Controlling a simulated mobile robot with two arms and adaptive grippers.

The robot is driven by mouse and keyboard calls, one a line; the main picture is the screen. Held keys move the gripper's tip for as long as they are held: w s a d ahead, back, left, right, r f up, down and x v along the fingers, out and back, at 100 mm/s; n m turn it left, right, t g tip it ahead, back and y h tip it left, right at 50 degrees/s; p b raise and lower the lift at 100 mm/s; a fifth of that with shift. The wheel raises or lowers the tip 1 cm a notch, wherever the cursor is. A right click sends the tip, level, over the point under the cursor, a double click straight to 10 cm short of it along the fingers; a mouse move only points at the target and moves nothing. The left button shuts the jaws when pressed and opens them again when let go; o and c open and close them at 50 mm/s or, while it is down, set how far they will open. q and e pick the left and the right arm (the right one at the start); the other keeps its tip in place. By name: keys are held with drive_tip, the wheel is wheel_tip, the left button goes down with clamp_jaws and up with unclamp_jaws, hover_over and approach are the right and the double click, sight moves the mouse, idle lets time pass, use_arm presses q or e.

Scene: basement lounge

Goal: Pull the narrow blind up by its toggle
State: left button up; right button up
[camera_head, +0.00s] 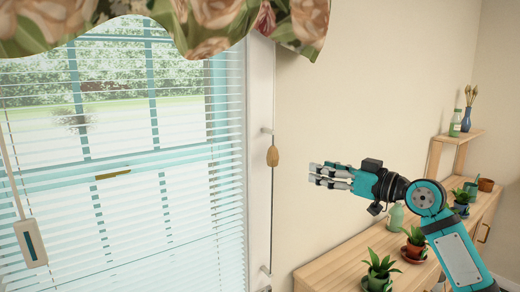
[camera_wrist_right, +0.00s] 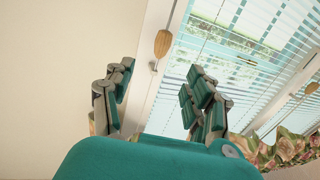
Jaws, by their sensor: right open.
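A slatted blind (camera_head: 180,200) hangs lowered over the window in the head view; which blind is the narrow one I cannot tell. A wooden toggle (camera_head: 272,153) hangs on a thin cord just right of the window frame. It also shows in the right wrist view (camera_wrist_right: 163,42), above the gap between the fingers. My left gripper is not in view.
A wooden sideboard (camera_head: 345,250) with potted plants (camera_head: 379,268) and a bottle (camera_head: 395,217) stands below my right arm. A shelf with a blue vase (camera_head: 466,119) is farther right. The flowered valance (camera_head: 150,18) hangs above. A white control (camera_head: 30,243) hangs at left.

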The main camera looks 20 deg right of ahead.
drive_tip(key=p, duration=0.3)
approach(278, 155)
drive_tip(key=w+a, duration=0.1)
drive_tip(key=p+x, duration=0.3)
drive_tip(key=x, duration=0.6)
drive_tip(key=shift+w, duration=0.25)
drive_tip(key=shift+w+a+f, duration=0.1)
drive_tip(key=shift+w+a, duration=0.15)
drive_tip(key=shift+w, duration=0.15)
drive_tip(key=c, duration=1.1)
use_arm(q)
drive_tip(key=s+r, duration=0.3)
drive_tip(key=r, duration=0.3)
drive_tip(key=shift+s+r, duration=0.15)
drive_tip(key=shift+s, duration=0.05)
use_arm(e)
clamp_jaws()
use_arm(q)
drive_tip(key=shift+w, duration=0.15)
use_arm(e)
drive_tip(key=shift+w+a+f, duration=0.1)
drive_tip(key=shift+w+f, duration=0.05)
